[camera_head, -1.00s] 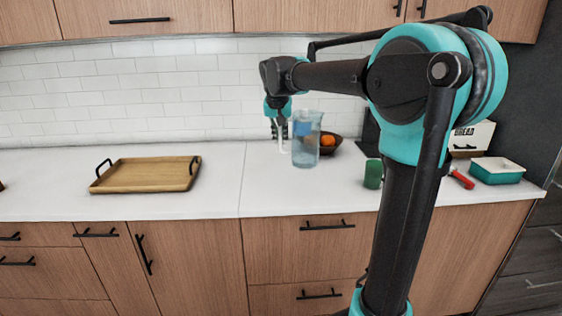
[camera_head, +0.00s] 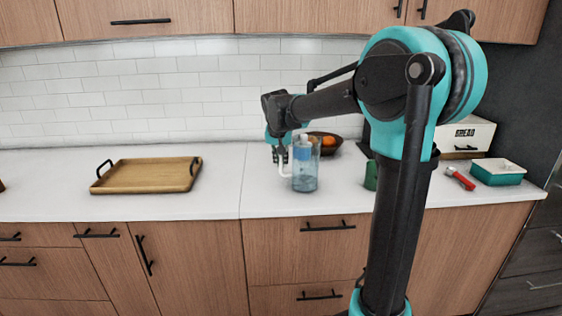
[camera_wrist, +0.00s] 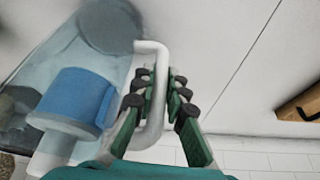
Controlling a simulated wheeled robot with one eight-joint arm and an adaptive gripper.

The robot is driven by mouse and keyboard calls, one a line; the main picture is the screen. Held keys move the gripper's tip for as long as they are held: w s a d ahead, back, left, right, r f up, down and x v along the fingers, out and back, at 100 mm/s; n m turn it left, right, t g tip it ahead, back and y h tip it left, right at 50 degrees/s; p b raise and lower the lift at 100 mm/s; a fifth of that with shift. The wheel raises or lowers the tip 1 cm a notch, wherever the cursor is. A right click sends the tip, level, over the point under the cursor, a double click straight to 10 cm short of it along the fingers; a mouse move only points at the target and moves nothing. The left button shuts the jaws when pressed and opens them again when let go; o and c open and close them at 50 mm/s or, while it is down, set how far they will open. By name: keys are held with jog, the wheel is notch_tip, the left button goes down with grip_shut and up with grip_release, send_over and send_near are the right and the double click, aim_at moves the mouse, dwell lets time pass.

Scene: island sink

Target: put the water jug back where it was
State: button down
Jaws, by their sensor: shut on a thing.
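The water jug (camera_head: 306,172) is clear with a bluish tint and a white handle (camera_head: 284,169). It stands upright over the right part of the white counter, its base at or very near the surface; I cannot tell if it touches. My gripper (camera_head: 279,158) is at its left side, shut on the handle. In the wrist view my gripper (camera_wrist: 160,92) has its green fingers on both sides of the white handle (camera_wrist: 154,128), and the jug (camera_wrist: 105,28) fills the left. A white and blue part shows through the clear wall.
A dark bowl with orange fruit (camera_head: 328,141) is just behind the jug. A green mug (camera_head: 371,175) stands to the right, partly hidden by my arm. A wooden tray (camera_head: 147,176) lies at left. The bread box (camera_head: 466,135), red item (camera_head: 460,179) and teal dish (camera_head: 497,172) are far right. The counter between tray and jug is clear.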

jog(key=shift+f, duration=0.1)
jog(key=c, duration=1.6)
grip_release()
jog(key=shift+o, duration=0.2)
jog(key=v, duration=1.2)
jog(key=shift+n, duration=0.4)
jog(key=s+d+f, duration=0.2)
jog(key=f, duration=0.2)
jog(key=s+d+f, duration=0.3)
jog(key=f, duration=0.2)
jog(key=s+d+f, duration=0.3)
jog(key=f, duration=0.1)
jog(key=shift+s+f, duration=0.15)
jog(key=shift+f, duration=0.05)
jog(key=s+d+f, duration=0.3)
jog(key=s+f, duration=0.5)
jog(key=s, duration=0.1)
jog(key=s+d+f+n+y, duration=0.1)
jog(key=s+d+f, duration=0.1)
jog(key=s+f, duration=0.6)
jog(key=shift+s+d+f, duration=0.35)
jog(key=shift+s+f, duration=0.05)
jog(key=shift+f, duration=0.05)
